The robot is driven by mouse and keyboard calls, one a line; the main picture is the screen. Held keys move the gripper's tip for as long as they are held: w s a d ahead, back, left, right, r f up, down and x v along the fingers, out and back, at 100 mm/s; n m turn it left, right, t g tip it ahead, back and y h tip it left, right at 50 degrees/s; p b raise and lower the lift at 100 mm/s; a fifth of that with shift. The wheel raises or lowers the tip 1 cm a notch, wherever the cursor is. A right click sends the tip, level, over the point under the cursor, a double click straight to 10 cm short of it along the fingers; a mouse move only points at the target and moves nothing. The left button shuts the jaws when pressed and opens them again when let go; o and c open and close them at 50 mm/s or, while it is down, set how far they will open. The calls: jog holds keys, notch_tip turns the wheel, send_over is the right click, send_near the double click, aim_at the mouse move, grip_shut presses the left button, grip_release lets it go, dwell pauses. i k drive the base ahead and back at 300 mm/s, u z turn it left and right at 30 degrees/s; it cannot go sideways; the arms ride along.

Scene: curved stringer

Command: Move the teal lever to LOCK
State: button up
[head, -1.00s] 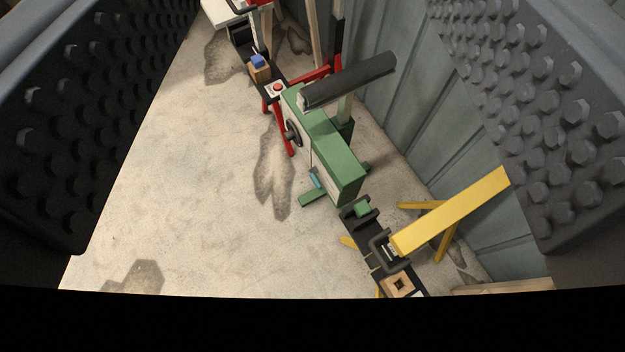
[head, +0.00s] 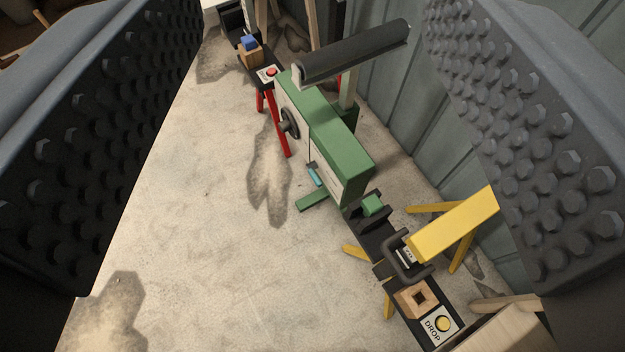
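The teal lever (head: 314,175) is a small handle on the pale front face of the green machine (head: 330,135), near its lower right end. It slants slightly, and any LOCK marking is too small to read. My gripper (head: 318,270) shows as two black studded fingers at the left and right edges of the view. They are wide apart with nothing between them, and the machine lies well beyond them.
A dark round knob (head: 289,123) sits on the same face. A dark roller (head: 355,50) overhangs the machine. A grey wall (head: 395,110) rises behind. The floor at left is clear.

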aim_at(311, 166)
jog(key=z, duration=0.8)
jog(key=k, duration=0.9)
jog(key=u, duration=0.65)
jog(key=i, duration=1.05)
jog(key=z, duration=0.05)
